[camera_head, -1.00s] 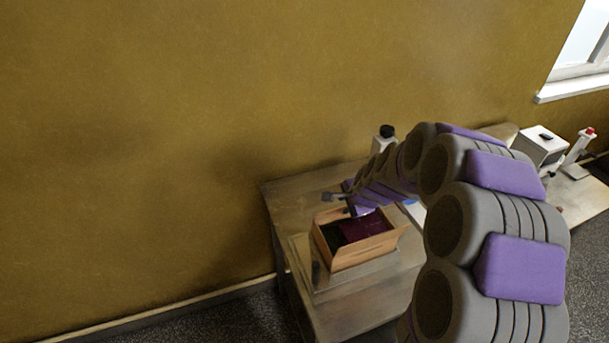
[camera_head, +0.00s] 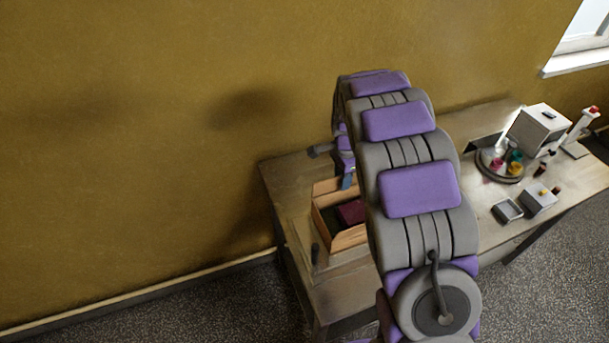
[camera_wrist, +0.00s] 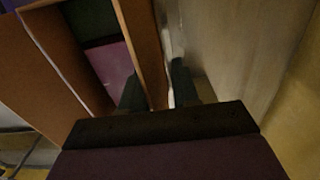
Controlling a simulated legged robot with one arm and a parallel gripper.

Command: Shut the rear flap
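An open brown cardboard box (camera_head: 350,238) stands on the table, its right part hidden behind my arm. A maroon item (camera_head: 351,211) lies inside; it also shows in the wrist view (camera_wrist: 112,68) beside a dark green one (camera_wrist: 92,18). My gripper (camera_head: 347,182) is at the box's rear edge. In the wrist view my gripper (camera_wrist: 158,88) has its fingers apart, one on each side of an upright brown rear panel (camera_wrist: 142,42). I cannot tell whether they touch it, or where wall ends and rear flap begins. Another broad brown panel (camera_wrist: 38,70) spreads on the left.
The wooden table (camera_head: 283,180) stands against the ochre wall (camera_head: 160,120).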

